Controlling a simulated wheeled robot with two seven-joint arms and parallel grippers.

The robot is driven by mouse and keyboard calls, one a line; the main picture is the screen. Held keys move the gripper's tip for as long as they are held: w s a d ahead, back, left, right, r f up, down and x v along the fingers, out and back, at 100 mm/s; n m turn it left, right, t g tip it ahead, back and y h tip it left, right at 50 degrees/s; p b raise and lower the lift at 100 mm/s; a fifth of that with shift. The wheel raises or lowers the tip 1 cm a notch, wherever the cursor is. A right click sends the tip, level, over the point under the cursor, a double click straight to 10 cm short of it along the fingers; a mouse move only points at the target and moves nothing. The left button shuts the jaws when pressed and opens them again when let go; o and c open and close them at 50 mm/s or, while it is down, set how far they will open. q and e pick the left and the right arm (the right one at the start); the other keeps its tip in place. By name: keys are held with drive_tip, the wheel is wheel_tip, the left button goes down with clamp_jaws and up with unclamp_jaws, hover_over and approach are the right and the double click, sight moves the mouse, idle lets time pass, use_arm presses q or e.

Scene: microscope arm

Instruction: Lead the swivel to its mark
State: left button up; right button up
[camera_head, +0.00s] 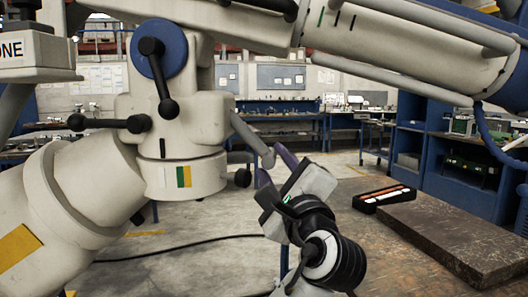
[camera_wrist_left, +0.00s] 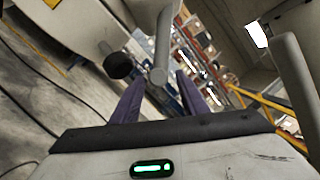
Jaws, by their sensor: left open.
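The swivel is a cream microscope-arm joint (camera_head: 178,125) above a round collar (camera_head: 205,182). A short black line (camera_head: 162,148) is on the joint. A patch with white, green and yellow bands (camera_head: 183,176) is on the collar below, its green band to the right of the line. A grey handle rod (camera_head: 250,137) slants down right from the joint. My left gripper (camera_head: 270,160) is open at the rod's lower end. In the left wrist view the rod's rounded end (camera_wrist_left: 159,75) shows between the purple fingers, with gaps on both sides. My right gripper is not in view.
Black knobs (camera_head: 151,46) stick out of the joint, and another small knob (camera_head: 243,177) is near the rod. A thick cream arm (camera_head: 400,45) crosses above. A dark stone-like slab (camera_head: 450,240) and a black tray (camera_head: 384,197) are at right. A black cable lies on the floor.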

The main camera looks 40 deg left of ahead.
use_arm(q)
drive_tip(key=x, duration=0.8)
drive_tip(key=shift+p, duration=0.3)
